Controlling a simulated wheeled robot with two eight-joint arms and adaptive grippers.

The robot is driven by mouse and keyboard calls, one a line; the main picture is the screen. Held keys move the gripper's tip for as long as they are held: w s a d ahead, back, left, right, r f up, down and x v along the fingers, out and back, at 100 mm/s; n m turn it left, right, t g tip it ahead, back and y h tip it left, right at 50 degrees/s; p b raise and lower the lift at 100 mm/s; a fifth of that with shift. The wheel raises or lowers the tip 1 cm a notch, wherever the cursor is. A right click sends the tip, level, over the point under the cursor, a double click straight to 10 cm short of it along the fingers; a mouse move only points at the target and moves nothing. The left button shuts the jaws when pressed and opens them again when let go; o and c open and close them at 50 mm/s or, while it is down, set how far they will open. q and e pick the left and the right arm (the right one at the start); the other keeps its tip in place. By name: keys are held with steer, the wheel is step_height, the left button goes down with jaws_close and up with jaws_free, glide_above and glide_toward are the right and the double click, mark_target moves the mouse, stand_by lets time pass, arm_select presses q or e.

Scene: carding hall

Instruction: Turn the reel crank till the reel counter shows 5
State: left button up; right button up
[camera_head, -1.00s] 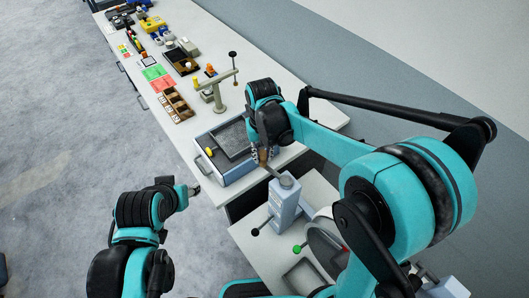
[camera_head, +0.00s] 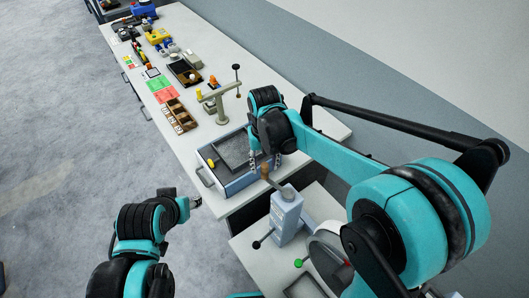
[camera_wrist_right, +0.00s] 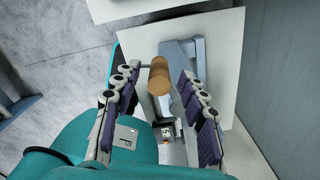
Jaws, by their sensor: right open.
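The reel crank's wooden handle (camera_head: 265,171) stands up at the top of a grey-blue housing (camera_head: 286,208) on the low bench. My right gripper (camera_head: 264,163) is above it, pointing down. In the right wrist view the wooden handle (camera_wrist_right: 159,80) lies between the open fingers of my right gripper (camera_wrist_right: 160,76), with gaps on both sides. Below the handle, a small dark counter window (camera_wrist_right: 166,132) shows a pale digit that looks like a 5, but it is tiny. My left gripper (camera_head: 195,202) hangs over the floor, away from the crank; its jaws are too small to judge.
A grey tray box (camera_head: 228,160) with a yellow knob stands just behind the crank. A long white table (camera_head: 222,50) with several small items runs to the far left.

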step_height(320, 180, up, 10)
steer(key=shift+r, duration=0.2)
steer(key=shift+s, duration=0.1)
stand_by(0.5)
